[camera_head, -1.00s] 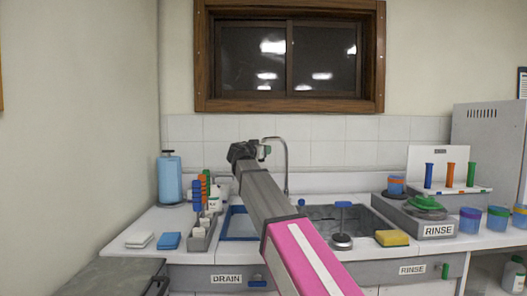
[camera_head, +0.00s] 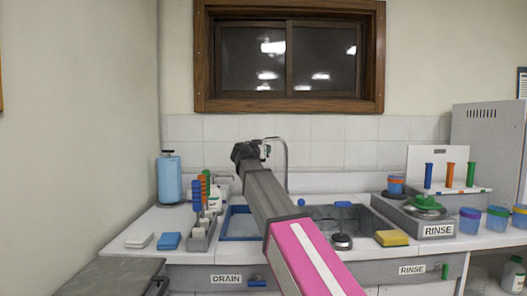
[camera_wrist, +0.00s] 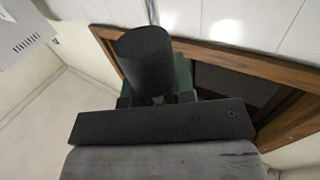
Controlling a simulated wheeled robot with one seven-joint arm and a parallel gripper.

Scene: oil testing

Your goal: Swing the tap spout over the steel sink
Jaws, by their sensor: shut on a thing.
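The thin grey tap spout (camera_head: 286,165) rises behind the basins and arches over to the left in the head view. My gripper (camera_head: 262,150) is at the spout's outer end and is shut on it, high above the counter. The exact contact is too small to make out. The steel sink (camera_head: 366,217) is sunk in the counter on the right. The spout's end points left, over the side of the blue-rimmed basin (camera_head: 226,223), not over the steel sink.
A blue knob (camera_head: 301,202) stands near the tap base. The wall and window (camera_head: 289,57) are behind.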

